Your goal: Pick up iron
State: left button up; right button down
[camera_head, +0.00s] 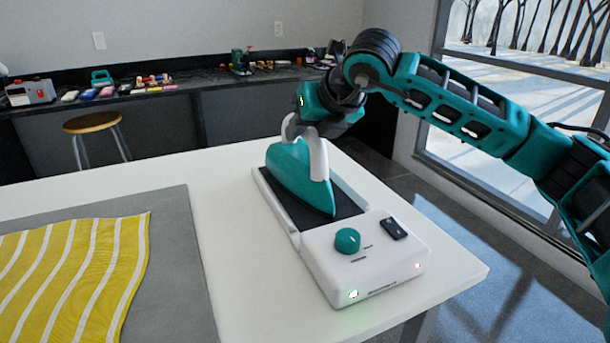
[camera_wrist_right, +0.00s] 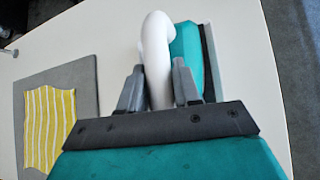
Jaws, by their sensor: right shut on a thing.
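The iron (camera_head: 297,172) has a teal body and a white handle. In the head view it sits on the dark pad of a white iron base station (camera_head: 345,270) near the right edge of the white table. My right gripper (camera_head: 310,128) comes from above and is shut on the iron's handle. In the right wrist view the two fingers (camera_wrist_right: 158,88) stand on either side of the white handle (camera_wrist_right: 155,45), with the teal body (camera_wrist_right: 188,55) beside it. The iron appears to rest on the station. My left gripper is not in view.
A yellow-and-white striped cloth (camera_head: 75,275) lies on a grey mat (camera_head: 185,270) on the left of the white table (camera_head: 235,270). A stool (camera_head: 92,122) and a dark counter with tools stand behind. The table between mat and station is clear.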

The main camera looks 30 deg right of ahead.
jog(key=shift+r, duration=0.3)
